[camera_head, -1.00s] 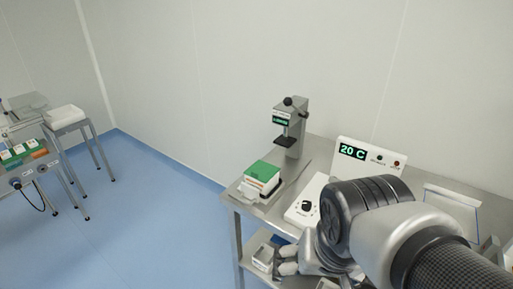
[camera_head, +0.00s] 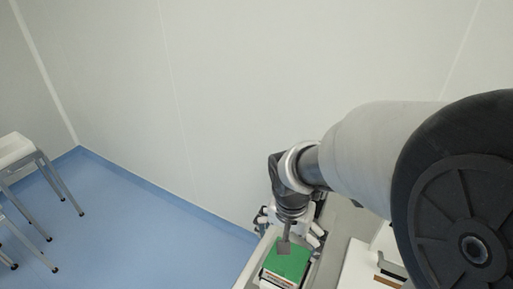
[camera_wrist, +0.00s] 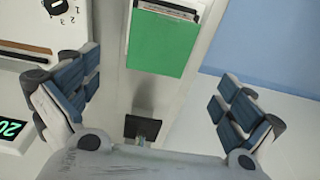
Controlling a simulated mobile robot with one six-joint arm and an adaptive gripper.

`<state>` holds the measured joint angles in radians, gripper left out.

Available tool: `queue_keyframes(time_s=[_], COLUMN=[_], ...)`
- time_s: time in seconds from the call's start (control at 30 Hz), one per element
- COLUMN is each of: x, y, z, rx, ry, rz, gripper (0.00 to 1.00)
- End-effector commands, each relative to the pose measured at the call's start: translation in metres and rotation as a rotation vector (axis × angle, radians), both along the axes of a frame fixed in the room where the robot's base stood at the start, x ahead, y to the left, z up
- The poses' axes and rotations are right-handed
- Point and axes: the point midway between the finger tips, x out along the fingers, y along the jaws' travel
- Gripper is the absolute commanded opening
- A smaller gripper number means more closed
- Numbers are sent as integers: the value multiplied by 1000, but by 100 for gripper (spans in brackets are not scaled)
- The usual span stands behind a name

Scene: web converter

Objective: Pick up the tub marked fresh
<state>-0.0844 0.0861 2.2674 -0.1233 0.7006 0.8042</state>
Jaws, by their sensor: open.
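No tub with a readable "fresh" mark shows in either current view. My gripper (camera_head: 291,228) is open at the left end of the metal bench in the head view. In the wrist view its two blue-grey padded fingers (camera_wrist: 155,100) are spread wide with nothing held between them. A green-topped stack (camera_head: 290,264) lies just below my gripper in the head view. It also shows in the wrist view (camera_wrist: 163,45), beyond the fingers, near the bench edge. I cannot tell the gap between it and the fingers.
In the wrist view, a small dark part (camera_wrist: 143,128) lies between the fingers. A white box with a dial (camera_wrist: 40,22) and a green-digit display (camera_wrist: 12,128) are at left. A white-topped stool (camera_head: 15,150) stands far left on open blue floor (camera_head: 130,220).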

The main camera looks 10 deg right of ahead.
Motion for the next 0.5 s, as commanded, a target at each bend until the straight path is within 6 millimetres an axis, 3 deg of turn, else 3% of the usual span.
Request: queue_keyframes(time_s=[0.03,0.3,0.5], x=[0,6,8], y=[-1,-5,-6], z=[-17,-72,-88], rx=[-1,0,0], ry=[6,4,1], rz=[0,-1,0], gripper=[100,100,100])
